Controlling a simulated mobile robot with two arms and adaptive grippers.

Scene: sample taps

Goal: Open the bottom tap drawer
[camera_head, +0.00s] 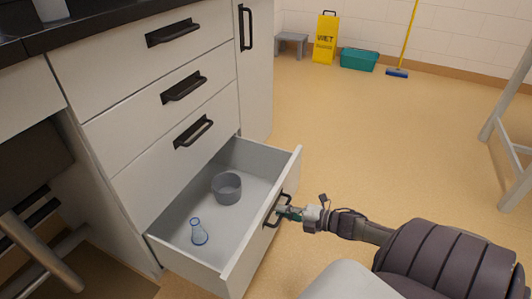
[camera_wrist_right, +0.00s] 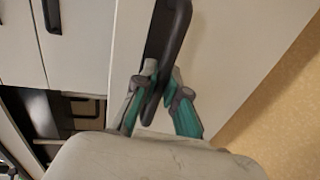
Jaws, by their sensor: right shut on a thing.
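The bottom drawer (camera_head: 213,274) of the white cabinet stands pulled well out, and its inside shows. A grey round bowl (camera_head: 227,190) and a small blue-tinted flask (camera_head: 198,232) stand on its floor. My right gripper (camera_head: 284,212) is at the drawer's front and is shut on its black handle (camera_head: 272,212). In the right wrist view the gripper's green-sided fingers (camera_wrist_right: 160,88) close around the lower end of the dark handle (camera_wrist_right: 168,38). My left gripper is not in view.
Three more drawers (camera_head: 150,85) above are shut. A dark counter (camera_head: 100,22) tops the cabinet. A stool (camera_head: 45,255) stands at left. A yellow wet-floor sign (camera_head: 325,38), teal tub (camera_head: 358,59), blue broom (camera_head: 398,72) and grey step (camera_head: 291,40) stand by the far wall. The middle floor is clear.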

